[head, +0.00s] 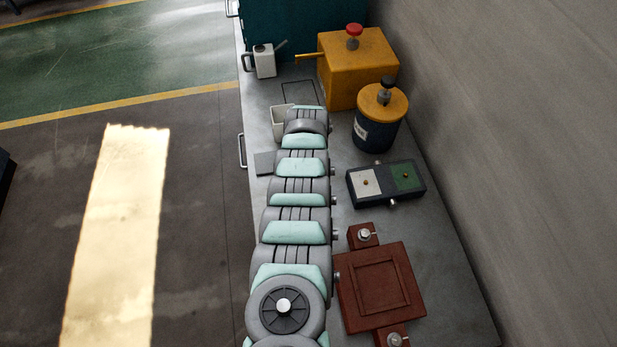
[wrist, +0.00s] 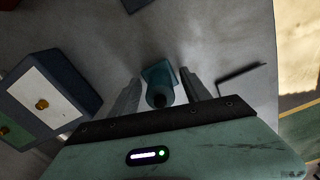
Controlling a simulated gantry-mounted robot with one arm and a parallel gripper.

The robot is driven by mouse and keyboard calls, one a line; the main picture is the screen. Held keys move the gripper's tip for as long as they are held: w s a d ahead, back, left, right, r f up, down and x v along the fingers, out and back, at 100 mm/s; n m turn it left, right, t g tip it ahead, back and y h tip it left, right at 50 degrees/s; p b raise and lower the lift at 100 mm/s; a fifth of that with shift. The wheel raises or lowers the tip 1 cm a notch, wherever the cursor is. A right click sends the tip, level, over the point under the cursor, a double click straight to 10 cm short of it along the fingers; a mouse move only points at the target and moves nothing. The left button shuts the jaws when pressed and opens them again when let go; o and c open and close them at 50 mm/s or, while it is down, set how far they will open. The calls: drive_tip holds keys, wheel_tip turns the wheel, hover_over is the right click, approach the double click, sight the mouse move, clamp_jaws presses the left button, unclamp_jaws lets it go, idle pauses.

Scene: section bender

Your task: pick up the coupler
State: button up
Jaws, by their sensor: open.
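In the wrist view a small teal piece with a dark round end, which I take to be the coupler (wrist: 160,73), lies on the grey bench between my fingers. My gripper (wrist: 159,78) is open, with one finger on each side of it. I see a gap on both sides; whether the fingertips are level with it is hard to tell. In the head view my arm covers the gripper and the coupler.
A dark box with white and green panels (head: 385,182) sits right of my arm, also in the wrist view (wrist: 45,90). A red-brown fixture (head: 380,287), dark canister (head: 379,118), yellow box (head: 356,66) and white oil can (head: 264,62) stand on the bench (head: 440,250). A wall bounds the right.

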clamp_jaws()
idle(0.4)
